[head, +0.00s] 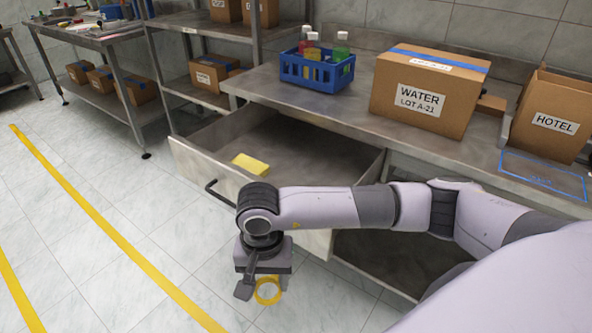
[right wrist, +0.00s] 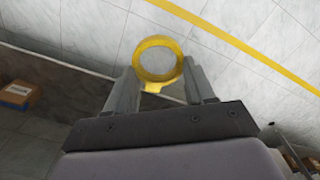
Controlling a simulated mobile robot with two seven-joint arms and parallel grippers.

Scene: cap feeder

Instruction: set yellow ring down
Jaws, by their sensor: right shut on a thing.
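The yellow ring (head: 268,291) shows at the tips of my right gripper (head: 258,287) in the head view. In the right wrist view the ring (right wrist: 158,62) sits between the two fingers of my right gripper (right wrist: 160,88), which is shut on a small tab at its lower edge. The ring is held above the tiled floor, in front of the open drawer. My left gripper is in neither view.
An open drawer (head: 200,158) with a yellow block (head: 250,164) in it juts out below the metal bench (head: 345,113). On the bench stand a blue crate (head: 317,73) with bottles, a WATER box (head: 428,95) and a HOTEL box (head: 552,120).

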